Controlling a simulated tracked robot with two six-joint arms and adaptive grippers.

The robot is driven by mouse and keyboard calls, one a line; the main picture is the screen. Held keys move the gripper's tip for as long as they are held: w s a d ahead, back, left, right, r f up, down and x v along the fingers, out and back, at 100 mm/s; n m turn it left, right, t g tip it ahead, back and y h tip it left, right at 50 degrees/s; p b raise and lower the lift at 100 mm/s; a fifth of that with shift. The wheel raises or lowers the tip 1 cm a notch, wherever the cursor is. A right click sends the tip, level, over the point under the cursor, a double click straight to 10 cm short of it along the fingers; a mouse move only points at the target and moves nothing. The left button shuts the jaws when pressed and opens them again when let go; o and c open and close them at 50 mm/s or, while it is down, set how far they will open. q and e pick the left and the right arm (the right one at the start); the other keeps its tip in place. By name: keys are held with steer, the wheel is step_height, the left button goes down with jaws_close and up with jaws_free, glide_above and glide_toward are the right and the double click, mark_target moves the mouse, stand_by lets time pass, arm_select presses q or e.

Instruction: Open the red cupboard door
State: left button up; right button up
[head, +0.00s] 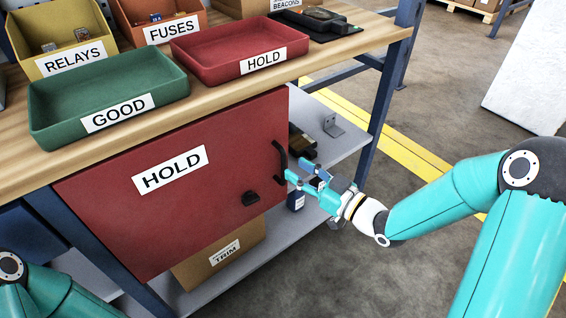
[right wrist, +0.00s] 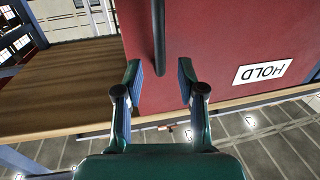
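The red cupboard door (head: 200,215) has a white HOLD label and looks shut under the bench top. My right gripper (head: 297,174) is open and empty just right of the handle. In the right wrist view, the handle (right wrist: 159,40) lines up between the two spread fingers of my right gripper (right wrist: 160,80); no contact shows. My left gripper is out of view; only part of the left arm shows at bottom left.
On the wooden bench top (head: 215,93) stand a green GOOD tray (head: 70,108), a red HOLD tray (head: 190,50), and yellow and orange bins. A grey shelf (head: 335,150) with small items and a blue post (head: 385,90) lie right of the door. Floor in front is clear.

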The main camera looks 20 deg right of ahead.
mark_target(283, 181)
steer(key=shift+x, duration=2.8)
jaws_close()
